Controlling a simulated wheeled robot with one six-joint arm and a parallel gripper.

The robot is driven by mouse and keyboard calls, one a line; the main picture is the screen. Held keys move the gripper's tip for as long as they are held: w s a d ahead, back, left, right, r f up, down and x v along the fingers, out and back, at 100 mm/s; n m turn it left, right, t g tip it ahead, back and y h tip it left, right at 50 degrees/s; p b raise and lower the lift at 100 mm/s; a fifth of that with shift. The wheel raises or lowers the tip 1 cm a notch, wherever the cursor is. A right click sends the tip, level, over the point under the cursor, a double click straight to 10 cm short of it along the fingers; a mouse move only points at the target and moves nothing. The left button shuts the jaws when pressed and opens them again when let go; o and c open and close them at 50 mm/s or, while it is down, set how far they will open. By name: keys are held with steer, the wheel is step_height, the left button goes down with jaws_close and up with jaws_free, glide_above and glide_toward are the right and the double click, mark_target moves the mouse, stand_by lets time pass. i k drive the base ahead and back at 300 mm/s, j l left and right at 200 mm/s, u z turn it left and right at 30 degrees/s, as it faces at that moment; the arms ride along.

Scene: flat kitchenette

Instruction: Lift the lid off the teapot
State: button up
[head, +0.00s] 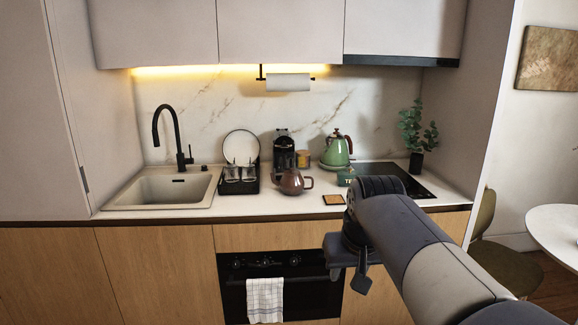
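A brown, glossy teapot (291,183) stands upright on the white counter, between the dish rack and the hob. Its handle points right and its spout left. Its top is small in the view; the lid seems to be on it, but I cannot make out its edge clearly. My gripper (348,272) hangs in front of the counter's front edge, lower and to the right of the teapot, apart from it. It points downward over the oven front. I cannot see clearly how far apart its fingers are, and nothing shows held in it.
A green kettle (337,152), a black coffee machine (284,150) and a teal tin (345,177) stand near the teapot. A dish rack (239,184) and sink (165,187) are left. The counter directly before the teapot is clear.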

mark_target(291, 172)
steer(key=i+j, duration=0.1)
steer(key=i, duration=2.5)
